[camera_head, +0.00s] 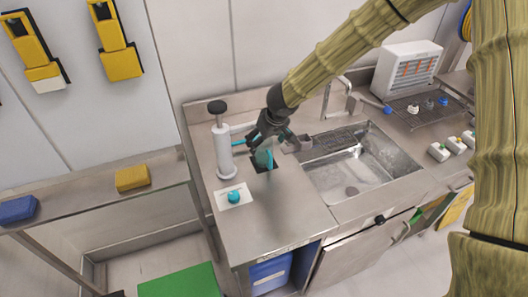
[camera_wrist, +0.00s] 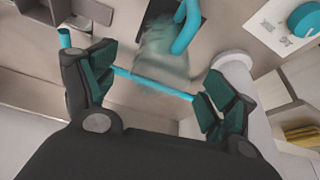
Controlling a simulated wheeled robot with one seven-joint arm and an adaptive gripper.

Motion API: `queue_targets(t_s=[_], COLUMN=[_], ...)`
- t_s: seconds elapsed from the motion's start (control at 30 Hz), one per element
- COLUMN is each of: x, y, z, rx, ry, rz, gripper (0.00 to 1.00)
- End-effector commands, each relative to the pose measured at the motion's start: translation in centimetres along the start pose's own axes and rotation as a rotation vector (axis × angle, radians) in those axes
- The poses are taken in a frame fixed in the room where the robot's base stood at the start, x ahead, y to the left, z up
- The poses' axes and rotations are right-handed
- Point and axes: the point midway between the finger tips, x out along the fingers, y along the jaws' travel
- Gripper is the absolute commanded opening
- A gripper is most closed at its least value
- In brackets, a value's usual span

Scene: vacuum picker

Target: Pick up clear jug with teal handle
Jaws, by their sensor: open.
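The clear jug (camera_head: 262,158) stands on the steel counter left of the sink, partly hidden by my gripper (camera_head: 268,135). Its teal handle (camera_head: 270,160) shows just below the fingers. In the wrist view the see-through jug (camera_wrist: 163,52) is ahead of the fingers, with the curved teal handle (camera_wrist: 187,26) at the top, right of centre. My gripper (camera_wrist: 157,88) is open, its two dark fingers wide apart. A straight teal bar (camera_wrist: 140,79) crosses the gap between the fingers; I cannot tell whether it touches them.
A white cylinder (camera_head: 224,150) with a black knob stands close left of my gripper. A white card (camera_head: 222,200) with a teal piece (camera_head: 234,197) lies in front. The sink (camera_head: 375,168) and its tap (camera_head: 345,92) are to the right. The counter's front is clear.

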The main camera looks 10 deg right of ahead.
Motion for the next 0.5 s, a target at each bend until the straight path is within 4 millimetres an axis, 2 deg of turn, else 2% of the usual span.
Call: queue_targets(t_s=[0.3, 0.5], x=[0.21, 0.21], y=[0.02, 0.02], z=[-0.02, -0.01], rx=[0.001, 0.001], ry=[0.001, 0.0], rz=[0.0, 0.0], gripper=[0.83, 0.47])
